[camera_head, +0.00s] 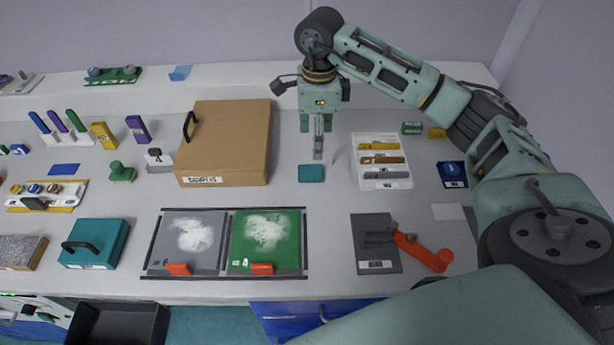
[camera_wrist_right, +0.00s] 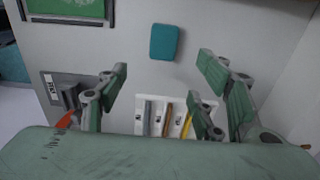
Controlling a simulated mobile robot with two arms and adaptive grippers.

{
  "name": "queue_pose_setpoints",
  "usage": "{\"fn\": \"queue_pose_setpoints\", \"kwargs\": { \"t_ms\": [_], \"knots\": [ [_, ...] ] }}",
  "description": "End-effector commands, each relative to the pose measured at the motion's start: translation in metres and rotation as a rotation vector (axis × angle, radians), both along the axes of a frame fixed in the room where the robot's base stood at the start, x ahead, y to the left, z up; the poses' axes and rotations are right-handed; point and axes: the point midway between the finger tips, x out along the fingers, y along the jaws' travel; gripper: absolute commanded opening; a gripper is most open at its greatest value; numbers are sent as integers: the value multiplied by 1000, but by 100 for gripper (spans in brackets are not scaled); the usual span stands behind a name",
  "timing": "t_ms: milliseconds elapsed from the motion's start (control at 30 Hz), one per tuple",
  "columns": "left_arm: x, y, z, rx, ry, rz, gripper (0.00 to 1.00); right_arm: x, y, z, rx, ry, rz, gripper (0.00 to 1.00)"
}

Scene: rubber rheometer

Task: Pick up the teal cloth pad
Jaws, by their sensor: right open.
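The teal cloth pad (camera_head: 311,173) lies flat on the grey bench, right of the large brown box. It also shows in the right wrist view (camera_wrist_right: 164,42), at upper middle. My right gripper (camera_head: 317,126) hangs above the bench, behind the pad in the head view. In the right wrist view the right gripper (camera_wrist_right: 163,70) has its fingers spread wide with nothing between them. The pad lies beyond the fingertips and apart from them. My left gripper is in neither view.
The brown box (camera_head: 228,135) stands left of the pad. A white tray (camera_head: 366,183) with colored bars lies to its right. In front are grey and green powder-covered panels (camera_head: 237,265) and a grey plate (camera_head: 364,260) with an orange-handled tool. Bare bench surrounds the pad.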

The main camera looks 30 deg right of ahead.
Motion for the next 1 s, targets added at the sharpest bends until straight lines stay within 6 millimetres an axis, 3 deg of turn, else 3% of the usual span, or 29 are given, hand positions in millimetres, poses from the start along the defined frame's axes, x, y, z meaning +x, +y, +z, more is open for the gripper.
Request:
{"fn": "queue_pose_setpoints", "kwargs": {
  "t_ms": [100,300,600,800,1000],
  "knots": [
    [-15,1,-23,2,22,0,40,0,0,-22,0,0,0,61],
    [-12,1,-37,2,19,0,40,0,0,-38,1,-1,0,61],
    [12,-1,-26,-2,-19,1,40,0,0,-65,2,3,-1,61],
    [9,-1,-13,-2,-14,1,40,2,0,-93,2,5,-1,61],
    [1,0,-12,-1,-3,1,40,3,0,-113,1,0,1,61]
  ]
}}
